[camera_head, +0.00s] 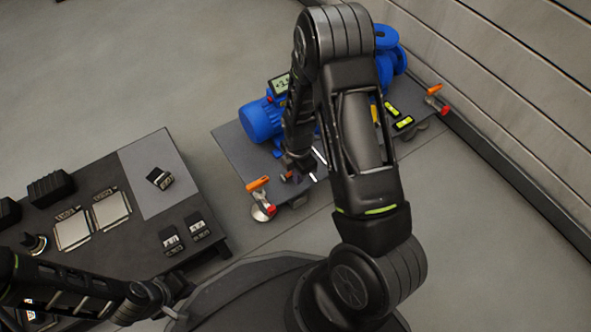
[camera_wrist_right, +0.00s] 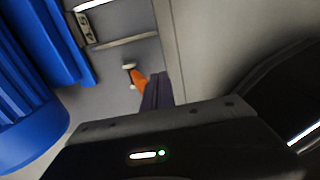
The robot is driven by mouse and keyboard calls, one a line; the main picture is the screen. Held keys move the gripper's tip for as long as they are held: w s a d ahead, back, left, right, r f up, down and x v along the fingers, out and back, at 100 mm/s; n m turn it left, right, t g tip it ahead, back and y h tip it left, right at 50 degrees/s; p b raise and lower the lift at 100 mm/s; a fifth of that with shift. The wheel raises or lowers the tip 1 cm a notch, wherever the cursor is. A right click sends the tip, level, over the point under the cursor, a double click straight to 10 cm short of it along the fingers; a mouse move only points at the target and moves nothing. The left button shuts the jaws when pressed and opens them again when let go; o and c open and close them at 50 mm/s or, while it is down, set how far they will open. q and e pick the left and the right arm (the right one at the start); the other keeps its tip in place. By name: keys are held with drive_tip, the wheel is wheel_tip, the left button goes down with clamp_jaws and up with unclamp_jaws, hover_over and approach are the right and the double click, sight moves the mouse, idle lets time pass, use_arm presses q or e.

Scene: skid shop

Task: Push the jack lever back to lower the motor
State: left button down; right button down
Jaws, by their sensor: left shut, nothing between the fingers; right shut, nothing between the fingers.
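The blue motor (camera_head: 262,120) rests on a dark baseplate (camera_head: 232,150); its blue ribbed body fills the left of the right wrist view (camera_wrist_right: 30,100). My right gripper (camera_head: 292,163) reaches down in front of the motor, with its fingers shut. A small orange lever (camera_wrist_right: 138,78) lies right beside its fingertips (camera_wrist_right: 154,92) in the wrist view; I cannot tell whether they touch. Another orange handle (camera_head: 258,183) with a red and silver foot is at the plate's front left corner. My left gripper (camera_head: 178,287) is low at the left, shut and empty, by the cart's edge.
A dark cart (camera_head: 90,168) at the left carries several devices and a grey mat. A blue pump (camera_head: 388,48) stands behind my right arm, which hides much of the plate. Another orange handle (camera_head: 434,88) is at the far right corner. A panelled wall borders the right; floor left of the plate is clear.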

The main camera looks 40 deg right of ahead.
idle(0.4)
drive_tip(key=shift+w, duration=1.15)
drive_tip(key=shift+b, duration=0.3)
drive_tip(key=shift+w, duration=0.6)
drive_tip(key=shift+s, duration=0.1)
drive_tip(key=shift+s, duration=0.55)
